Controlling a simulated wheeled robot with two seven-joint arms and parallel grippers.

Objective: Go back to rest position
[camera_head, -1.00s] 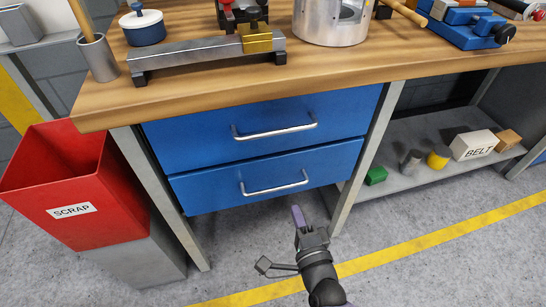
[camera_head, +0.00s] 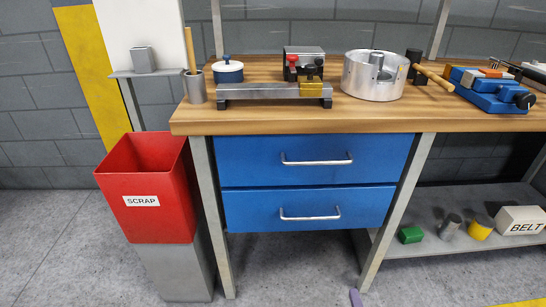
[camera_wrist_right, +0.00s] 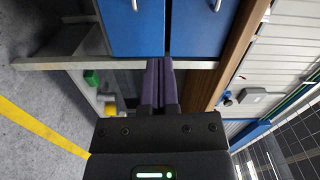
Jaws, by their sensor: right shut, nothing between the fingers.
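The upper drawer (camera_head: 316,160) and lower drawer (camera_head: 309,209) are both closed, and the fingers touch neither as far as I can tell. My left gripper is in no view.
A red scrap bin (camera_head: 152,190) stands left of the bench. The lower shelf (camera_head: 440,212) at right holds a green block (camera_head: 411,235), a yellow cylinder (camera_head: 481,228) and a belt box (camera_head: 519,222). A metal pot (camera_head: 375,82) and several tools stand on the top. The floor in front is clear.

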